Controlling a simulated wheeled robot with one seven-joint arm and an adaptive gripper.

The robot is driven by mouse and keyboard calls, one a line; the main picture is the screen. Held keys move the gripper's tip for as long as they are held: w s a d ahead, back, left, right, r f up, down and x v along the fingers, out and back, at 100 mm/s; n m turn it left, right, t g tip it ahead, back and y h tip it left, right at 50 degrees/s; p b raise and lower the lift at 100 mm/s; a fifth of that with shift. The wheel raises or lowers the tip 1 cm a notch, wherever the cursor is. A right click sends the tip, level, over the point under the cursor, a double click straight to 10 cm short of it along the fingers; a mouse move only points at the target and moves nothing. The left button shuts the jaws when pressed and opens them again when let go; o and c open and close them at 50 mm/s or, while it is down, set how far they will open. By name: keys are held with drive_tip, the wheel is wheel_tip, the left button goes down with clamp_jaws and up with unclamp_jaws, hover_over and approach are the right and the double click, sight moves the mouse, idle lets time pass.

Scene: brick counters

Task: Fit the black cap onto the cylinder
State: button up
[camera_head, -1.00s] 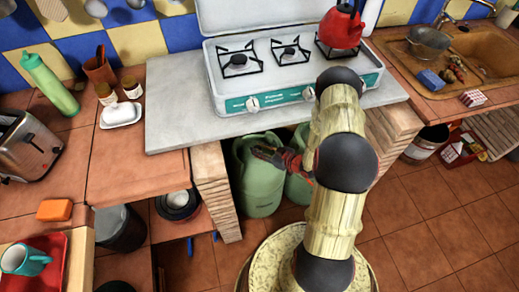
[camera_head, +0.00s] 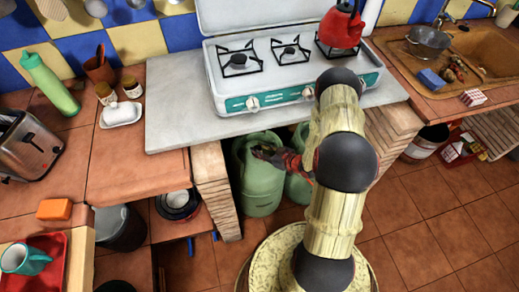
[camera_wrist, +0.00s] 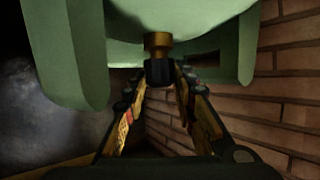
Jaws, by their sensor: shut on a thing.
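The green gas cylinder (camera_head: 262,190) stands under the stove counter, left of a second green cylinder. In the wrist view its green body (camera_wrist: 190,22) fills the top, with a brass valve (camera_wrist: 157,42) pointing toward me. My gripper (camera_wrist: 160,73) is shut on the black cap (camera_wrist: 159,74), which sits between the fingertips. The cap is in line with the valve, and its far end appears to meet the brass; I cannot tell whether it is touching or seated. In the head view my gripper (camera_head: 268,154) is in front of the cylinder's upper part, and the cap is too small to make out.
A second green cylinder (camera_head: 298,187) stands close on the right. Brick supports (camera_head: 211,190) flank the opening, and the stove counter (camera_head: 180,110) lies above. In the wrist view a brick wall (camera_wrist: 275,95) runs close on the right. Tiled floor (camera_head: 420,225) is open to the right.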

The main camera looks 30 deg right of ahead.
drive_tip(key=o, duration=0.8)
drive_tip(key=shift+o, duration=0.5)
drive_tip(key=v, duration=1.2)
drive_tip(key=shift+s, duration=0.1)
